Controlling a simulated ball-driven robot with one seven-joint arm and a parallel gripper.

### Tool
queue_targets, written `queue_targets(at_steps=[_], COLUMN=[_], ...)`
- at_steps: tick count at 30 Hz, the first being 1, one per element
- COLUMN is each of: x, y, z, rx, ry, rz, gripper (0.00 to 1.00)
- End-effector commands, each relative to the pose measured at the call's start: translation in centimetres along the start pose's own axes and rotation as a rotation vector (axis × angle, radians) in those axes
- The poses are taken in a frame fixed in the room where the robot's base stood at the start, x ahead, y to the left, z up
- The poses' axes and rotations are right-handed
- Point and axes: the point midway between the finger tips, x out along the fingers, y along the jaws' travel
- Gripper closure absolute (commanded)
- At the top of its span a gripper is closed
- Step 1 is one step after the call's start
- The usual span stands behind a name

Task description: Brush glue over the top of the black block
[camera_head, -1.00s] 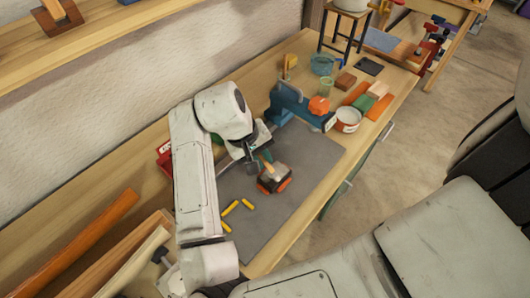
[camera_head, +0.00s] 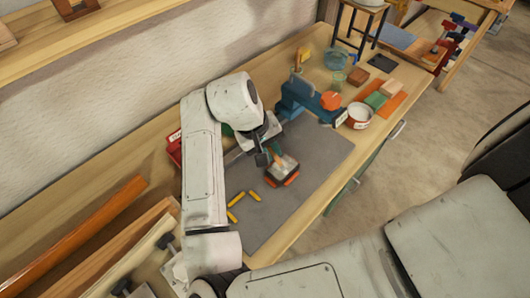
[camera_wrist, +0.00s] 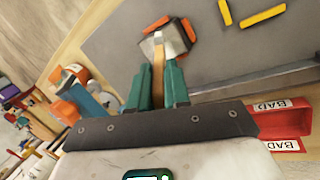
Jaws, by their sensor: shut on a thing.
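My gripper (camera_head: 270,152) is shut on a brush with a wooden handle (camera_wrist: 158,78), seen between the green fingers in the wrist view. The brush points at the block (camera_head: 284,167), and its pale tip overlaps the block's top. I cannot tell how firmly it touches. The block has dark sides, orange pieces along its edges and a pale greyish, shiny-looking top; it also shows in the wrist view (camera_wrist: 181,43). It sits on a grey mat (camera_head: 325,148). My arm and gripper hide part of the mat and the brush in the head view.
Several yellow sticks (camera_head: 235,199) lie left of the block. A blue tool with an orange knob (camera_head: 331,101) and a red-and-white tin (camera_head: 359,115) stand beyond it. A red bin marked BAD (camera_wrist: 287,123) is near my gripper. The mat's right side is clear.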

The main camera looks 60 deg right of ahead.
Motion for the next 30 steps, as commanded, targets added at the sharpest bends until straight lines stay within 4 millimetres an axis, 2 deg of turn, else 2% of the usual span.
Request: queue_targets(at_steps=[8, 21, 30], x=[0.3, 1.3, 1.2], y=[0.8, 3.7, 3.3], z=[-0.4, -1.6, -1.7], rx=[0.0, 0.001, -0.003], ry=[0.0, 0.0, 0.0], rz=[0.001, 0.0, -0.001], gripper=[1.0, 1.0, 1.0])
